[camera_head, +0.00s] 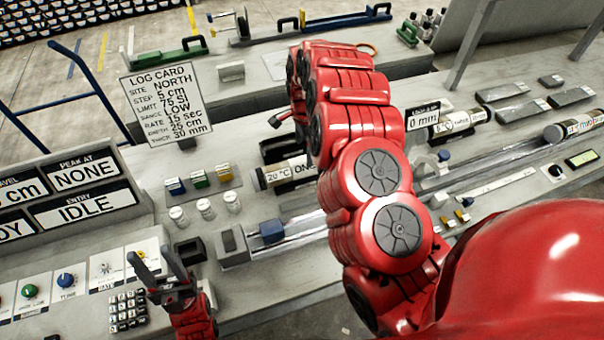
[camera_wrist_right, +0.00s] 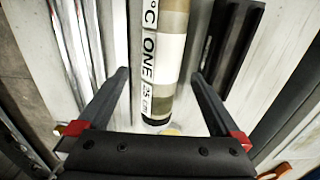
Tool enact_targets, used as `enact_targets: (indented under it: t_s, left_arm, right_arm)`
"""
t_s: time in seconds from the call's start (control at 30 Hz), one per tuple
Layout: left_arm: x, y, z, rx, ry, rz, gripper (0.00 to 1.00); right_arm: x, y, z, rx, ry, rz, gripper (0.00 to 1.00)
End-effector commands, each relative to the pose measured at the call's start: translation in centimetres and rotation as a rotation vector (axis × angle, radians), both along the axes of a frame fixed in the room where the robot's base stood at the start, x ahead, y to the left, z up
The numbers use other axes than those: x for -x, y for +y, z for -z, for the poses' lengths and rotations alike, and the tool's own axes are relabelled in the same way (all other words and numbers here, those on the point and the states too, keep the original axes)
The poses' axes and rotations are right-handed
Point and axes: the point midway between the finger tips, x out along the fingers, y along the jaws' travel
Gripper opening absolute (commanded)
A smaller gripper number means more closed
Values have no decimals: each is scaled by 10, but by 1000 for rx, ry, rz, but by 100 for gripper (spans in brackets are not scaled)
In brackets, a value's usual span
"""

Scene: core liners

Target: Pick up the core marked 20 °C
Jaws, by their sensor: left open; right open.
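The core marked 20 °C (camera_head: 290,172) lies on the bench in the head view, partly hidden behind my red right arm. Its label reads "20 °C ONE". In the right wrist view the same core (camera_wrist_right: 162,60) shows "ONE" and "25 cm" with a dark end. My right gripper (camera_wrist_right: 160,82) is open, its two fingers on either side of the core, apart from it. In the head view the right gripper is hidden behind the arm. My left gripper (camera_head: 160,264) is open and empty above the front of the bench, near the keypad.
Another labelled core (camera_head: 453,120) lies right of my arm, and one more (camera_head: 575,127) at the far right. A log card (camera_head: 165,100) stands at the back left. Small bottles (camera_head: 205,208) and a black open box (camera_head: 190,250) stand left of the 20 °C core.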

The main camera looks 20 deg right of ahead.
Motion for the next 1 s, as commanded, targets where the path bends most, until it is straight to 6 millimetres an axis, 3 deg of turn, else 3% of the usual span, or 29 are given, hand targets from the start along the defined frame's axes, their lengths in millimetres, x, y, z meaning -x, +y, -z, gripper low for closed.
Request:
enact_targets:
  t_s: [0.1, 0.57, 0.8, 1.0]
  left_arm:
    - [0, 0, -5, 0, -2, 0, 50]
    - [0, 0, -21, 0, -1, 0, 50]
    - [0, 0, -36, 0, -1, 0, 50]
    - [0, 0, -38, 0, -1, 0, 50]
  right_arm:
    - [2, 0, 26, 1, 5, -1, 100]
    - [0, 1, 53, 2, 3, 0, 100]
    - [0, 4, 77, 1, 6, -1, 100]
    - [-2, 3, 94, 2, 3, 0, 100]
